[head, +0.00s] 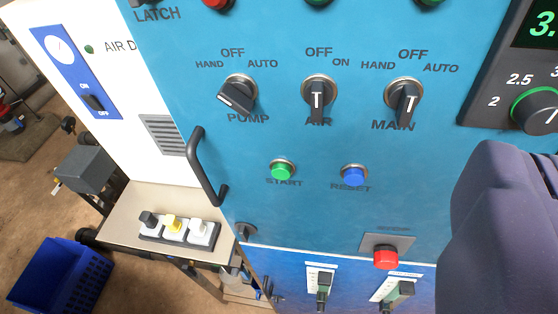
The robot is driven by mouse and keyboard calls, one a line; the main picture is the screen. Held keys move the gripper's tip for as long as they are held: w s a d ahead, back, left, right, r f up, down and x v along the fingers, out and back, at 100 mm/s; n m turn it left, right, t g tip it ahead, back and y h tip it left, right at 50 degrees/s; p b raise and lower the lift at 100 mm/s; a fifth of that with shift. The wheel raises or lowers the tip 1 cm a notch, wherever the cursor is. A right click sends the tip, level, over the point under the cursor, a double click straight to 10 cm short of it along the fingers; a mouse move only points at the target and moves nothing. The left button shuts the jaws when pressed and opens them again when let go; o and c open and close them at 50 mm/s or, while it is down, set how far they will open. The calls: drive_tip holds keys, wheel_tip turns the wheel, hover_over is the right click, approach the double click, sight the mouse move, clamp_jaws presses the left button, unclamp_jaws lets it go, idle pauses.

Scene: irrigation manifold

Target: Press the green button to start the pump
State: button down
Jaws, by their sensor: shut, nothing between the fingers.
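The green button (282,171), labelled START, sits in a metal ring on the blue panel, near the middle of the head view. It is below the PUMP and AIR knobs and left of the blue RESET button (354,176). Nothing covers or touches it. The PUMP knob (238,94) is up and to its left, its white mark at the lower left. A dark, rounded part of my arm fills the lower right of the view, apart from the green button. My gripper's fingers do not show.
A black handle (205,168) juts out left of the green button. The AIR knob (318,96) and MAIN knob (404,97) are above. A red button (386,258) is at the lower right, close to my arm. Green-handled levers (324,285) are at the bottom. A blue crate (62,278) is at lower left.

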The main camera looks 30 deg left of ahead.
drive_tip(key=w+a+r+n+p, duration=0.1)
drive_tip(key=w+r+p, duration=0.2)
drive_tip(key=r+p, duration=2.6)
drive_tip(key=w+a+f+n+g+y+p, duration=0.1)
drive_tip(key=w+a+f+n+p, duration=0.15)
drive_tip(key=f, duration=0.65)
drive_tip(key=w+a+f+n+g+p, duration=0.2)
drive_tip(key=a+f, duration=0.2)
drive_tip(key=f, duration=0.4)
drive_tip(key=w+a+f+n+g+y+p, duration=0.1)
drive_tip(key=w+a+f+n+p, duration=0.15)
drive_tip(key=f, duration=0.65)
drive_tip(key=s+f+n+g, duration=0.1)
drive_tip(key=s+f, duration=0.4)
drive_tip(key=f, duration=0.6)
drive_tip(key=s+a+f+n+g+h, duration=0.1)
drive_tip(key=s+f+n, duration=0.3)
drive_tip(key=f, duration=0.7)
drive_tip(key=shift+s+f+h, duration=0.3)
drive_tip(key=shift+s+f, duration=0.05)
drive_tip(key=shift+w, duration=0.15)
